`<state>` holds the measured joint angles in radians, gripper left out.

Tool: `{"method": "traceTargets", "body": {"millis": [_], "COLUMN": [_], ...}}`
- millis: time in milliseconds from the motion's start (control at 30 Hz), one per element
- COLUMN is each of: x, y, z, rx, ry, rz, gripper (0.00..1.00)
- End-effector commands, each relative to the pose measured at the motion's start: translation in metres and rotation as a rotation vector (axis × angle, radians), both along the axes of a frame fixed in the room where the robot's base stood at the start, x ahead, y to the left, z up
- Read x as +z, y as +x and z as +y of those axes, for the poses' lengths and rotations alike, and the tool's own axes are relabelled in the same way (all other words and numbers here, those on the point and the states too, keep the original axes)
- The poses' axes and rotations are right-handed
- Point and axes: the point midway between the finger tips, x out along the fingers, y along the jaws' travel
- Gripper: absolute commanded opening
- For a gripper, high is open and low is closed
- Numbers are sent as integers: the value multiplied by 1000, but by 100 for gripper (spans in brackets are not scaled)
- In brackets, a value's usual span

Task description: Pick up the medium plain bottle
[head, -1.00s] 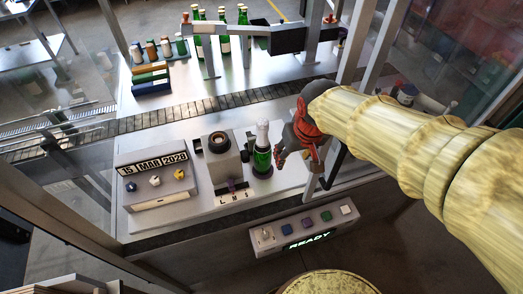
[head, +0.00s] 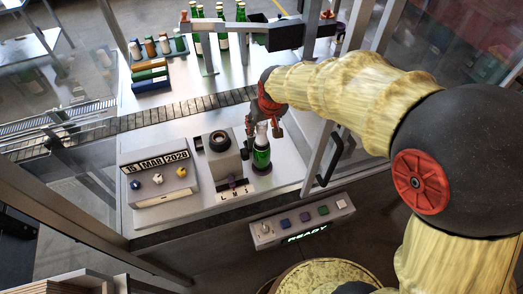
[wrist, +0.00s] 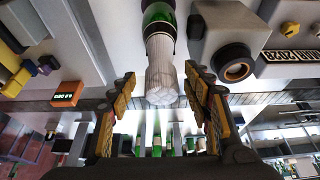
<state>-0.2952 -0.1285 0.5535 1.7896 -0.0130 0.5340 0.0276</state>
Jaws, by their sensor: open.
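A green bottle (head: 261,157) with a pale foil-like sleeve over its neck stands upright on a dark round base at the station. In the wrist view its green body (wrist: 158,14) is at the top, and the pale sleeve (wrist: 163,82) points toward me. My gripper (head: 264,128) is open above it, its fingers on either side of the sleeve. The wrist view shows a gap between the sleeve and each finger of my gripper (wrist: 161,95). More green bottles (head: 222,41) stand at the back beyond the conveyor. I cannot tell which bottle is the medium plain one.
Left of the bottle stand a grey device with a dark round opening (head: 219,142) and a date panel (head: 159,172) with knobs. A conveyor (head: 190,110) runs behind. A control box (head: 303,222) reading READY is in front. A frame post (head: 313,150) stands close on the right.

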Motion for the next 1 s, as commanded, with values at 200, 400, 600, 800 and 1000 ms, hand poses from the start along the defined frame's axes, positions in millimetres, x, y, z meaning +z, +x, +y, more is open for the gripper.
{"method": "traceTargets", "body": {"millis": [200, 400, 600, 800, 1000], "x": [-27, -42, -41, -41, -41], "y": [11, 18, 18, 18, 17], "z": [5, 7, 7, 7, 7], "rx": [0, 0, 0, 0, 0], "ry": [-1, 0, 0, 0, 0], "rz": [4, 0, 0, 0, 0], "gripper": [50, 50, 47, 36, 25]}}
